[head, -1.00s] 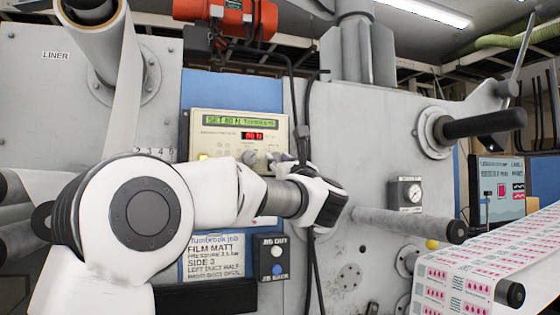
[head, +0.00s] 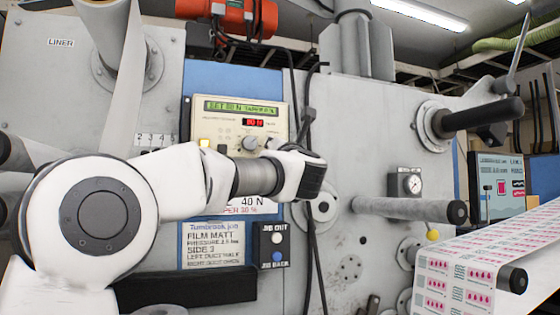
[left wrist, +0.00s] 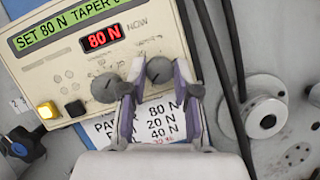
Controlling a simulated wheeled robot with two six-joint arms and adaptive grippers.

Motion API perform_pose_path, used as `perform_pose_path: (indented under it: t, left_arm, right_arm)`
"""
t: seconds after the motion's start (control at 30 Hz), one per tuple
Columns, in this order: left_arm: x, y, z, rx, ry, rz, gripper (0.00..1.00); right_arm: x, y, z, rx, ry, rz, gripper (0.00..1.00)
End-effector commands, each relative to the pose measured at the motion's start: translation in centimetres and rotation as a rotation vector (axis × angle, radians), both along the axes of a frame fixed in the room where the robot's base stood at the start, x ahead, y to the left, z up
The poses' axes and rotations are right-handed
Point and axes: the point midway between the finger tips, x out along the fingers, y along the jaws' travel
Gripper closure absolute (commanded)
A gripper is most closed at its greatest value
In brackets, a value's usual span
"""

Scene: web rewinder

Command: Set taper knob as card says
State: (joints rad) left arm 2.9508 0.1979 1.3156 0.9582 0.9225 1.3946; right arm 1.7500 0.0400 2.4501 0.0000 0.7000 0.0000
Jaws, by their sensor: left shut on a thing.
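The cream control panel (head: 198,125) has a green display (left wrist: 68,28) reading "SET 80 N TAPER 0", its end cut off, and a red readout (left wrist: 101,38) of 80 N. Two grey knobs sit side by side below. My left gripper (left wrist: 157,80) is shut on the right one, the taper knob (left wrist: 159,69), with a finger on either side. The left knob (left wrist: 105,88) is free beside one finger; it also shows in the head view (head: 250,143). A white card (left wrist: 155,112) below shows 80 N, 20 N, 40 N and 30 %, partly hidden. My right gripper is not seen.
A job card (head: 210,243) reads FILM MATT, SIDE 3. Jog buttons (head: 274,247) sit right of it. A yellow lit button (left wrist: 47,110) is left of the knobs. Dark cables (left wrist: 222,70) hang close right of my gripper. A roller (head: 405,208) projects further right.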

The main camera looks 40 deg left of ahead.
Motion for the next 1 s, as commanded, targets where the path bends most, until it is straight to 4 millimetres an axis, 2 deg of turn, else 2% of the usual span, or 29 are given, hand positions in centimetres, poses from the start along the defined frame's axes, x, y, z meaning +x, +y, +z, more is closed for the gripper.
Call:
perform_pose_path:
  t: [0.03, 0.1, 0.4, 0.7, 1.0]
  left_arm:
    - [-0.2, 0.2, -0.9, 0.017, 0.032, 0.001, 1.00]
    - [-0.2, 0.2, -0.8, 0.047, 0.090, 0.000, 1.00]
    - [-0.2, 0.3, -0.1, 0.176, 0.343, 0.002, 1.00]
    - [-0.4, 0.4, 0.6, 0.306, 0.596, 0.002, 1.00]
    - [-0.5, 0.4, 1.2, 0.439, 0.850, 0.004, 1.00]
  right_arm:
    - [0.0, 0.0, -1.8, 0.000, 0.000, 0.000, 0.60]
    - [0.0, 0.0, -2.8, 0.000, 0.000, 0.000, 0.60]
    - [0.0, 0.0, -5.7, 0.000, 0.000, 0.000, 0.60]
    - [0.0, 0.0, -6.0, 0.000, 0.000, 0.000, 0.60]
    - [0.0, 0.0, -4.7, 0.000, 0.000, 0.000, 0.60]
